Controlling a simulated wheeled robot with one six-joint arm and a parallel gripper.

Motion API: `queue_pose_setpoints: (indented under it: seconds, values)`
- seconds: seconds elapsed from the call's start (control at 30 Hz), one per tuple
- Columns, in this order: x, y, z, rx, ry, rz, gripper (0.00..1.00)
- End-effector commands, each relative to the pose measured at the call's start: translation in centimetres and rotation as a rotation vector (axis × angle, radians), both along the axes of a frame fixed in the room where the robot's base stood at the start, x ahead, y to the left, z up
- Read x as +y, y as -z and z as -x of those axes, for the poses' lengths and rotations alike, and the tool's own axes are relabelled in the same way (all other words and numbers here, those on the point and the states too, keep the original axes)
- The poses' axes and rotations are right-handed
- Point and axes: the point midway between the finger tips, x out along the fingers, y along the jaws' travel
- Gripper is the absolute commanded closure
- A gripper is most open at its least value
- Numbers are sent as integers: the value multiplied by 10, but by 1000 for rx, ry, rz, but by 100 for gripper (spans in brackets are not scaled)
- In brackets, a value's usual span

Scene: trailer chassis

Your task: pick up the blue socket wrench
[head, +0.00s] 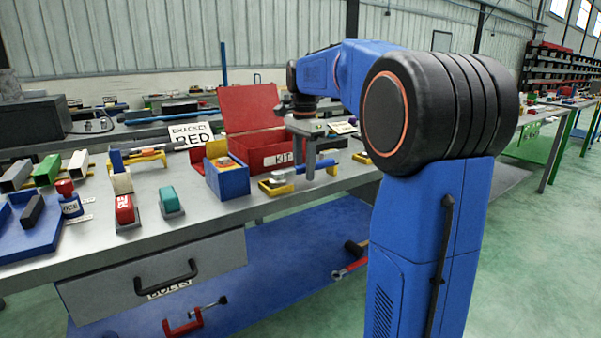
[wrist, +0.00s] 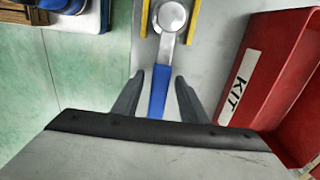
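The blue socket wrench has a blue handle (wrist: 158,90) and a round metal head, and it lies flat on the grey workbench. Its head rests between yellow holder sides (wrist: 196,20). In the head view the metal wrench head (head: 278,178) shows left of my gripper (head: 318,170), while the handle is mostly hidden by my gripper. In the wrist view my gripper (wrist: 160,86) is open, with one dark finger on each side of the blue handle. Gaps show between the handle and both fingers.
The red KIT box (head: 258,140) stands open behind the wrench, close to my gripper; it also shows in the wrist view (wrist: 265,80). A blue bin (head: 228,182) stands to the left. The bench's front edge is close, with a drawer (head: 150,278) below.

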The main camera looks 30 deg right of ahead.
Motion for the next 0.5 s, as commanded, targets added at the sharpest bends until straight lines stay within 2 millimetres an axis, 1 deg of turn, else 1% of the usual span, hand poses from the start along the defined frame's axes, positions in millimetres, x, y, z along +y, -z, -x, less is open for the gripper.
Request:
queue_pose_setpoints:
  seconds: [0.03, 0.13, 0.17, 0.4, 0.5]
  values:
    - [0, 0, 0, 0, 0, 0, 75]
    - [0, 0, 0, 0, 0, 0, 98]
    - [0, 0, 0, 0, 0, 0, 100]
    - [0, -1, 0, -1, 0, 0, 100]
    - [0, -5, 0, -2, 0, 1, 100]
